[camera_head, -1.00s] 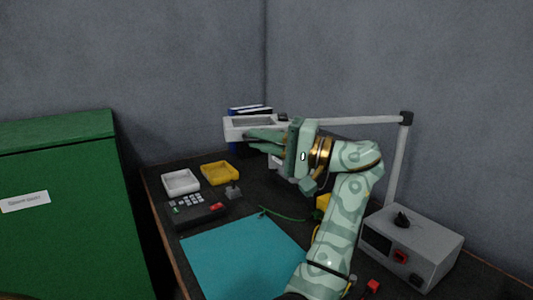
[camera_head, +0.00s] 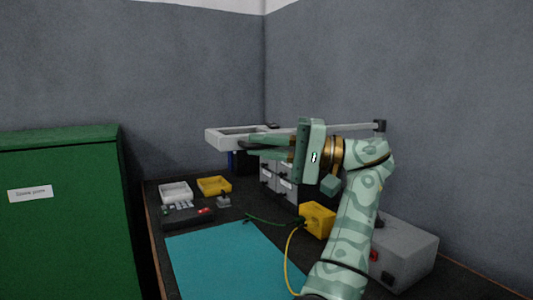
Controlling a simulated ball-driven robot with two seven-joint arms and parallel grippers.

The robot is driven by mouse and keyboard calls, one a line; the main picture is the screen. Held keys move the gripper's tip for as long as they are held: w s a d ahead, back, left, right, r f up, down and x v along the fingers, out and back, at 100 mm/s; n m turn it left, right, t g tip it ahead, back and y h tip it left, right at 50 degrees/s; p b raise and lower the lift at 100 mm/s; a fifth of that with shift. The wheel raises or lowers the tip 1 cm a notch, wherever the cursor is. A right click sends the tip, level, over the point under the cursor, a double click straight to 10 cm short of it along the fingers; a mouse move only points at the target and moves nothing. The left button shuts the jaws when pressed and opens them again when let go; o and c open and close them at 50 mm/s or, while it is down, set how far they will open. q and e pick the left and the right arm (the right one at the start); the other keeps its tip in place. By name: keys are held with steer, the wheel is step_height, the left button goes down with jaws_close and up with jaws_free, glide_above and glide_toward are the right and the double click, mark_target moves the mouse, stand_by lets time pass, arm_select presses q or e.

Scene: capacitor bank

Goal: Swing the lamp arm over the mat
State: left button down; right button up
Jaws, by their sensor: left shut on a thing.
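The lamp is a pale grey arm (camera_head: 355,128) reaching left from a dark joint on a post at the right, with a rectangular frame-like head (camera_head: 222,139) at its left end. My left gripper (camera_head: 252,147) is shut on the lamp at the right part of its head; its fingers and palm hide part of the head and arm. The teal mat (camera_head: 225,260) lies flat on the dark bench, lower in the picture than the lamp head. The lamp head shows against the back wall, above the back part of the bench. My right gripper is not in view.
A white tray (camera_head: 175,193), a yellow tray (camera_head: 213,186) and a dark keypad device (camera_head: 187,216) stand behind the mat. A yellow box (camera_head: 318,220) with a cable and a grey instrument box (camera_head: 408,252) stand right. A green cabinet (camera_head: 60,220) is at the left.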

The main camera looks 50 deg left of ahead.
arm_select(q)
steer(key=shift+d+r, duration=0.1)
steer(key=shift+d, duration=0.15)
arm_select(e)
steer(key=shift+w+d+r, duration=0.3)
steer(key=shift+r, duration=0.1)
arm_select(q)
steer(key=c, duration=1.5)
jaws_free()
steer(key=shift+w, duration=0.1)
steer(key=shift+w+d, duration=0.1)
steer(key=v, duration=0.2)
steer(key=shift+w+d+f+b, duration=0.15)
steer(key=shift+w+f+b, duration=0.05)
steer(key=shift+b, duration=0.2)
steer(key=b+v, duration=0.2)
steer(key=v, duration=0.2)
steer(key=shift+w+d, duration=0.25)
steer(key=shift+d, duration=0.1)
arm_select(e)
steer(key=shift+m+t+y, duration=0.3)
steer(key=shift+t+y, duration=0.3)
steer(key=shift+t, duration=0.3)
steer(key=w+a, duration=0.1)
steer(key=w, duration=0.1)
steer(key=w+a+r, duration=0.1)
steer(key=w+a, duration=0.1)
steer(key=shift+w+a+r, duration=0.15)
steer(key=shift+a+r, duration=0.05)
